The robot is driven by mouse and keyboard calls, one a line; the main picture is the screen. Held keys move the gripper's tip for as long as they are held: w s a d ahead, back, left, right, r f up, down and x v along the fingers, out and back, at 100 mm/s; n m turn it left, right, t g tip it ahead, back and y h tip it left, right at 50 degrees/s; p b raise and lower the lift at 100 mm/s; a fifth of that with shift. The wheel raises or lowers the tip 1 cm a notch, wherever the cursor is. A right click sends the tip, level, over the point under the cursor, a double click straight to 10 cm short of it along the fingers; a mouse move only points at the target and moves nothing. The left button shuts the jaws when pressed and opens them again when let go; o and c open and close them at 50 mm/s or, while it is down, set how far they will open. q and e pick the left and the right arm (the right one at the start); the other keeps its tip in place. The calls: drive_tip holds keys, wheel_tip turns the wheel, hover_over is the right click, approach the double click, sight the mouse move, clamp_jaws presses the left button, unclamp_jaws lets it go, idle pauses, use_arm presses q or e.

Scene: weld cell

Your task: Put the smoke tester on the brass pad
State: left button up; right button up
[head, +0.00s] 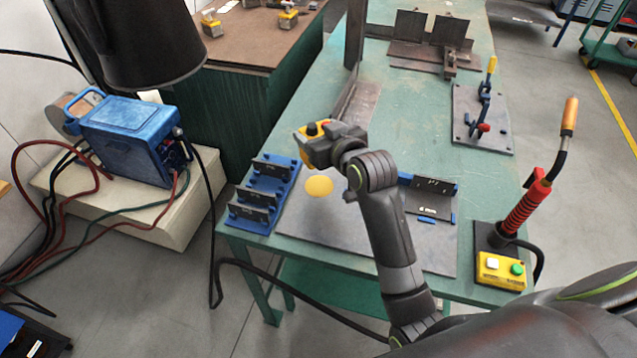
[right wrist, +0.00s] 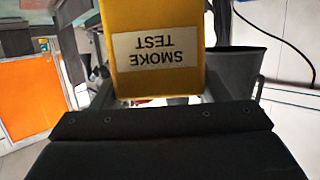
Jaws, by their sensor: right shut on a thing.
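The smoke tester (head: 303,134) is a small yellow block with a red top part, held in my right gripper (head: 320,146) above the table. In the right wrist view the yellow tester (right wrist: 155,80) shows close up, with a white "SMOKE TEST" label upside down. My right gripper is shut on it. The brass pad (head: 319,186) is a flat, round, gold disc on the grey plate, just below the tester in the head view. It is bare, and the tester appears clear of it. My left gripper is not in view.
A blue rack (head: 265,205) with dark plates stands left of the pad. A dark fixture (head: 429,196) is at its right. A red-handled torch (head: 525,208) and a yellow button box (head: 501,270) are farther right. The grey plate (head: 330,240) has free room in front.

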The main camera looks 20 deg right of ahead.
wheel_tip(320, 180, down, 5)
drive_tip(key=shift+r, duration=0.15)
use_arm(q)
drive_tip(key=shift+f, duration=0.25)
use_arm(e)
drive_tip(key=shift+f, duration=2.35)
drive_tip(key=shift+f+b, duration=0.15)
drive_tip(key=shift+b, duration=0.15)
drive_tip(key=o, duration=1.4)
drive_tip(key=shift+s, duration=0.2)
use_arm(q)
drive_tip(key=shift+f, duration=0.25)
use_arm(e)
drive_tip(key=v, duration=1.1)
drive_tip(key=shift+s+r, duration=0.3)
drive_tip(key=shift+s, duration=0.05)
